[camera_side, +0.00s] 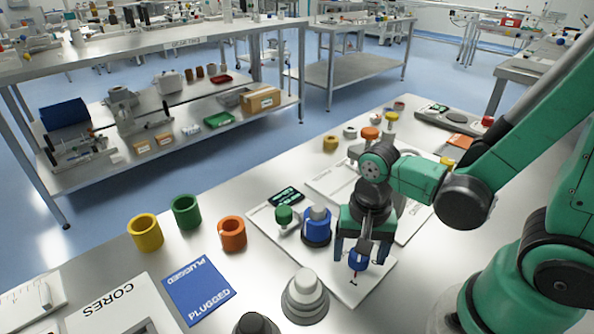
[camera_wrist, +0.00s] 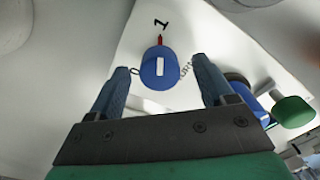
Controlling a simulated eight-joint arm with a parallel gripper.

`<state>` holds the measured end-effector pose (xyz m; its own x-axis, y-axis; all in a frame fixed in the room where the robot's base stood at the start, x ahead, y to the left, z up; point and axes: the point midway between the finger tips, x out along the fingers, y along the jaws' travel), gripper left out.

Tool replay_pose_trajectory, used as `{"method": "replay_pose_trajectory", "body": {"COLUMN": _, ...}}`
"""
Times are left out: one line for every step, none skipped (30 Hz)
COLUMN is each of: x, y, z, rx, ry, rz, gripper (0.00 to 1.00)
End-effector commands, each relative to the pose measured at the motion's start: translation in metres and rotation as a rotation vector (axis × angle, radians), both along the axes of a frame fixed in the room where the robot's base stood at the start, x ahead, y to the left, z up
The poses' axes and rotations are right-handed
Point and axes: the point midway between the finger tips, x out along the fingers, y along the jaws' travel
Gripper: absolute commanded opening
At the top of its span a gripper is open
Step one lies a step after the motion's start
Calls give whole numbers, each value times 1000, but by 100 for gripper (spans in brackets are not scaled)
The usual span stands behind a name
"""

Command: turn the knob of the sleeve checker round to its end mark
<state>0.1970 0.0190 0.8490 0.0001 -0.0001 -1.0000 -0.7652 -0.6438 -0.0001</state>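The sleeve checker is a white plate (camera_side: 262,222) with a blue knob (camera_side: 357,261) at its near right end. In the wrist view the blue knob (camera_wrist: 160,75) carries a white bar, and its red pointer (camera_wrist: 160,40) points up toward a printed 1. A partly hidden 0 mark (camera_wrist: 135,72) lies left of the knob. My gripper (camera_side: 361,257) is over the knob, fingers down. In the wrist view my gripper (camera_wrist: 161,72) is open, with a finger on each side and gaps to the knob.
On the checker stand a blue cylinder (camera_side: 317,230), a green knob (camera_side: 284,215) and a small display (camera_side: 287,196). A grey stepped cone (camera_side: 305,298) stands close in front. Orange (camera_side: 232,235), green (camera_side: 186,212) and yellow (camera_side: 145,232) sleeves stand left, beside a blue PLUGGED mat (camera_side: 199,289).

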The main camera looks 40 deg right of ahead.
Motion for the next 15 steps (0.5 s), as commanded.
{"method": "replay_pose_trajectory", "body": {"x": 0, "y": 0, "z": 0, "rx": 0, "ry": 0, "rz": 0, "gripper": 75}}
{"method": "replay_pose_trajectory", "body": {"x": 0, "y": 0, "z": 1, "rx": 0, "ry": 0, "rz": 0, "gripper": 75}}
{"method": "replay_pose_trajectory", "body": {"x": 0, "y": 0, "z": 2, "rx": 0, "ry": 0, "rz": 0, "gripper": 75}}
{"method": "replay_pose_trajectory", "body": {"x": 0, "y": 0, "z": 2, "rx": 0, "ry": 0, "rz": 0, "gripper": 75}}
{"method": "replay_pose_trajectory", "body": {"x": 0, "y": 0, "z": 4, "rx": 0, "ry": 0, "rz": 1, "gripper": 75}}
{"method": "replay_pose_trajectory", "body": {"x": 0, "y": 0, "z": 6, "rx": 0, "ry": 0, "rz": 1, "gripper": 75}}
{"method": "replay_pose_trajectory", "body": {"x": 0, "y": 0, "z": 8, "rx": 0, "ry": 0, "rz": 1, "gripper": 75}}
{"method": "replay_pose_trajectory", "body": {"x": 1, "y": 0, "z": 10, "rx": 0, "ry": 0, "rz": 0, "gripper": 75}}
{"method": "replay_pose_trajectory", "body": {"x": 1, "y": 0, "z": 13, "rx": 0, "ry": 0, "rz": 0, "gripper": 75}}
{"method": "replay_pose_trajectory", "body": {"x": 0, "y": 0, "z": 16, "rx": 0, "ry": 0, "rz": 0, "gripper": 75}}
{"method": "replay_pose_trajectory", "body": {"x": 0, "y": 0, "z": 18, "rx": 0, "ry": 0, "rz": 0, "gripper": 75}}
{"method": "replay_pose_trajectory", "body": {"x": 0, "y": 0, "z": 22, "rx": 0, "ry": 0, "rz": 0, "gripper": 75}}
{"method": "replay_pose_trajectory", "body": {"x": 0, "y": 0, "z": 25, "rx": 0, "ry": 0, "rz": 0, "gripper": 75}}
{"method": "replay_pose_trajectory", "body": {"x": 0, "y": 0, "z": 28, "rx": 0, "ry": 0, "rz": 0, "gripper": 75}}
{"method": "replay_pose_trajectory", "body": {"x": 0, "y": 0, "z": 31, "rx": 0, "ry": 0, "rz": 0, "gripper": 75}}
